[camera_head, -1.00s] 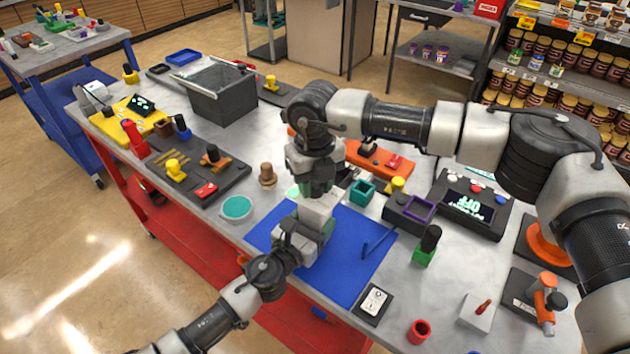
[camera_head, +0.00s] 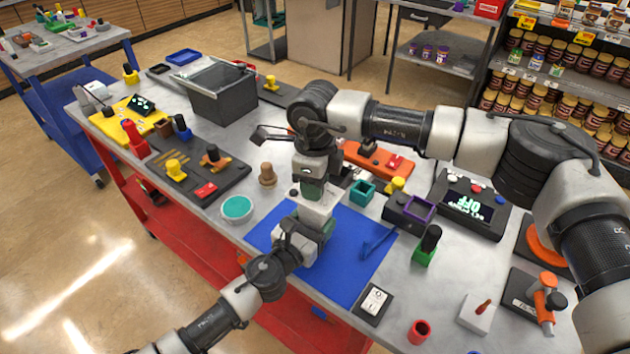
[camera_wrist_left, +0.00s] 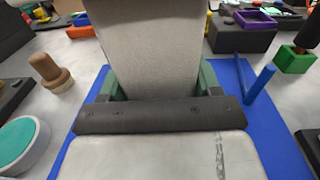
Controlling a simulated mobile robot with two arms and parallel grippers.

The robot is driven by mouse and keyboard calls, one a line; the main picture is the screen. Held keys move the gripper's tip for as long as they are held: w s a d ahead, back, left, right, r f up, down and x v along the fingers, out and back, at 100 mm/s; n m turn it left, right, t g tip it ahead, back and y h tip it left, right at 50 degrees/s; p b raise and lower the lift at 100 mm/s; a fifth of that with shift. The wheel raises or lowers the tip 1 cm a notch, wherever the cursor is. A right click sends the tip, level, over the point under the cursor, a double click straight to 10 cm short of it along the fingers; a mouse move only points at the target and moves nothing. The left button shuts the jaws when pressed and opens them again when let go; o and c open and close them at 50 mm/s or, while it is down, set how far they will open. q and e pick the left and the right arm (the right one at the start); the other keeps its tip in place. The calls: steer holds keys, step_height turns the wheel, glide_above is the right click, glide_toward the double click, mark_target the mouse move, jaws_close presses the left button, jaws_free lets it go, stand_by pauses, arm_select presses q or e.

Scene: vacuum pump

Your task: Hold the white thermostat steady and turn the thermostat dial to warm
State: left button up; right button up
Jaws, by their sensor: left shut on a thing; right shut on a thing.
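The white thermostat (camera_head: 318,207) is between my two grippers above the blue mat and shows only in part. In the left wrist view it appears as a large pale block (camera_wrist_left: 150,50) between green fingers. My left gripper (camera_head: 322,228) is shut on it from the near side. My right gripper (camera_head: 314,190) reaches down from above and is shut at the thermostat's top. The dial is hidden by the right gripper, so its setting cannot be read.
The blue mat (camera_head: 345,270) lies below, with a blue forked piece (camera_head: 378,243) on its right part. A teal-topped round dish (camera_head: 237,208) and wooden knob (camera_head: 267,175) stand left. A teal open box (camera_head: 362,193) and green-based block (camera_head: 427,245) stand right.

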steer(key=shift+n, duration=0.5)
stand_by(0.3)
steer(key=o, duration=0.9)
steer(key=shift+o, duration=0.2)
step_height(320, 180, up, 12)
arm_select(q)
steer(key=o, duration=1.1)
